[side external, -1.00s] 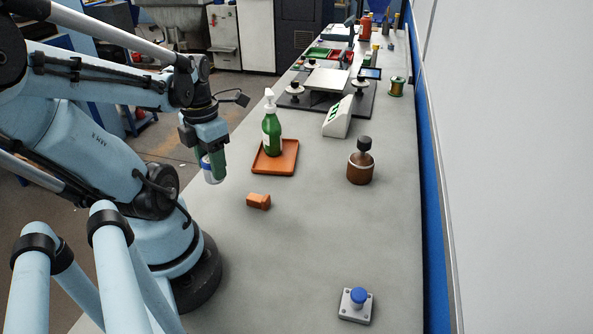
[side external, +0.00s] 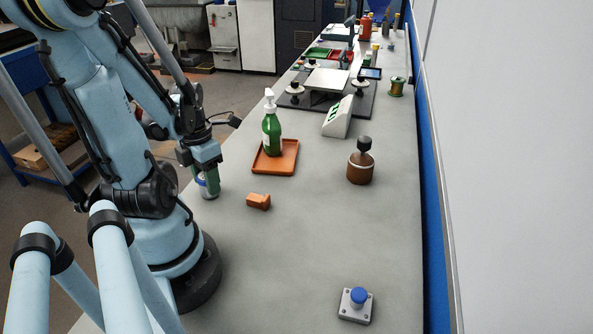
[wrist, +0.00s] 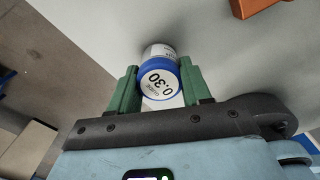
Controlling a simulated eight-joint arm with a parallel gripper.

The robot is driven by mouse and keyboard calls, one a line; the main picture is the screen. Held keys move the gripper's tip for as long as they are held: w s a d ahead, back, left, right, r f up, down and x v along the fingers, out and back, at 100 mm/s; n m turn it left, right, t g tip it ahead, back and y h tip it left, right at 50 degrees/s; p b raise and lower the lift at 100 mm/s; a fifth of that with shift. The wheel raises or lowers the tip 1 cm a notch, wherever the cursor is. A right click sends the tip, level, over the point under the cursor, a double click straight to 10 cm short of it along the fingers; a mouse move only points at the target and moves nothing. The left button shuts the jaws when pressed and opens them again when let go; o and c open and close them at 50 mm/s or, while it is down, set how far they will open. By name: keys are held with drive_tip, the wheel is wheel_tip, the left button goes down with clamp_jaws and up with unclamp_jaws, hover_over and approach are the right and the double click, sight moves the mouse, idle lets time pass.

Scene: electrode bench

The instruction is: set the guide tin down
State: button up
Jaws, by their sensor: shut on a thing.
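The guide tin is a small white can with a blue rim and the marking 0.30 on its end, clear in the wrist view (wrist: 160,82). My gripper (wrist: 160,88) is shut on it, with one green finger on each side. In the side view my gripper (side external: 206,180) points down at the left edge of the bench (side external: 300,235). The tin (side external: 202,182) is partly hidden there by the fingers. It appears low over the bench edge; I cannot tell whether it touches the top.
An orange block (side external: 258,201) lies just right of the tin. A green pump bottle (side external: 271,133) stands on an orange tray (side external: 284,165) behind it. A brown jar (side external: 361,168) and a blue-button box (side external: 355,304) are farther right. The middle front is clear.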

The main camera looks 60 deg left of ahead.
drive_tip(key=shift+f, duration=0.1)
drive_tip(key=o, duration=1.2)
drive_tip(key=shift+o, duration=0.2)
drive_tip(key=shift+r, duration=6.05)
drive_tip(key=w+d+n+t, duration=0.3)
drive_tip(key=w+d+n, duration=0.6)
drive_tip(key=n, duration=0.7)
drive_tip(key=w+d+n+t, duration=0.4)
drive_tip(key=w+d+n, duration=0.4)
drive_tip(key=n, duration=0.8)
drive_tip(key=shift+w+d, duration=0.35)
drive_tip(key=shift+d, duration=0.25)
